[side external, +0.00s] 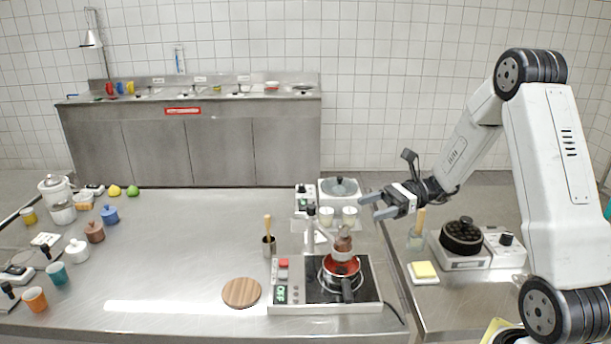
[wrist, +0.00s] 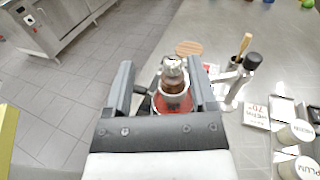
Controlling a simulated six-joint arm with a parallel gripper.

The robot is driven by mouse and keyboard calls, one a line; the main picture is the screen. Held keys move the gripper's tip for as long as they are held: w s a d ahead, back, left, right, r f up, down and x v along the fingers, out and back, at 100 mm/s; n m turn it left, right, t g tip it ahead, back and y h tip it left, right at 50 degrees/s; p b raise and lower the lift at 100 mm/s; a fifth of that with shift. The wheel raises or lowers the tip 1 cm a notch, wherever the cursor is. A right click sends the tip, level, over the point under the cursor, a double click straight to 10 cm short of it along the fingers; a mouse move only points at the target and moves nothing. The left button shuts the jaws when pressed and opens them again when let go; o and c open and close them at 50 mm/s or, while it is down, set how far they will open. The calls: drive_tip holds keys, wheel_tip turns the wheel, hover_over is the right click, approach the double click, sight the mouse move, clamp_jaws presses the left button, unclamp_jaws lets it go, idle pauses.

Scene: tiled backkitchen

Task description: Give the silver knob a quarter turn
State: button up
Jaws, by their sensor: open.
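A shiny silver knob-like top (wrist: 173,64) shows between my fingers in the wrist view, on a brown, rounded object (side external: 342,242). That object is above or in a red pan (side external: 341,266) on the black hob (side external: 371,286) in the side view. I cannot tell for sure whether this top is the silver knob. My gripper (side external: 375,205) is open and empty, up and to the right of the brown object and apart from it. In the wrist view, the gripper's fingers (wrist: 160,66) frame the silver top, with the red pan below it.
A silver tap-like stand with a black top (wrist: 240,78) rises beside the pan. A black pot (side external: 462,236) and a control box with a black knob (side external: 506,239) are at right. The middle-left counter (side external: 180,250) is clear.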

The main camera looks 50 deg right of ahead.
drive_tip(key=s+a+n+g+h, duration=0.2)
drive_tip(key=s+a+n+h, duration=0.2)
drive_tip(key=n+h, duration=0.4)
drive_tip(key=s+a+n+g+h, duration=0.2)
drive_tip(key=a+n+h, duration=0.4)
drive_tip(key=n, duration=0.8)
drive_tip(key=shift+s+h, duration=0.85)
drive_tip(key=shift+h, duration=0.05)
drive_tip(key=shift+w+d, duration=0.1)
